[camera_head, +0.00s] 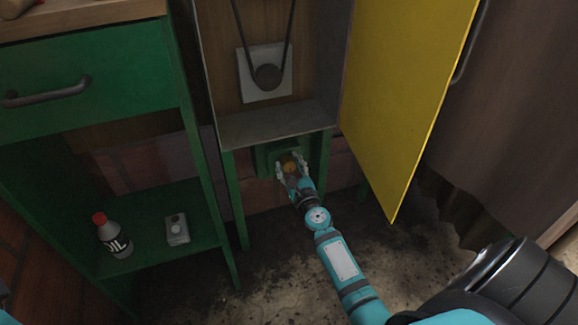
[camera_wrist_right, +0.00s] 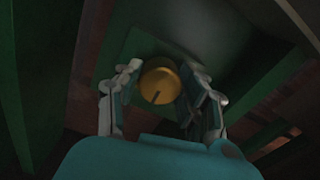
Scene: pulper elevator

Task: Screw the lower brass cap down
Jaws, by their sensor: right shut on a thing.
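The lower brass cap (camera_head: 290,166) is a small round brass disc on a green housing (camera_head: 266,161) under the grey cabinet. In the right wrist view the brass cap (camera_wrist_right: 159,82) sits between my fingers and shows a dark line on its face. My right gripper (camera_head: 291,172) reaches up to it and is shut around its sides. It also shows in the right wrist view (camera_wrist_right: 163,92), one finger on each side of the cap. The cap's threads and underside are hidden. My left gripper is out of view.
An open yellow door (camera_head: 405,95) hangs right of the arm. A belt runs over a round pulley (camera_head: 267,76) above. Green legs flank the housing. On the green shelf (camera_head: 150,245) at left stand an oil bottle (camera_head: 114,238) and a small grey box (camera_head: 177,230).

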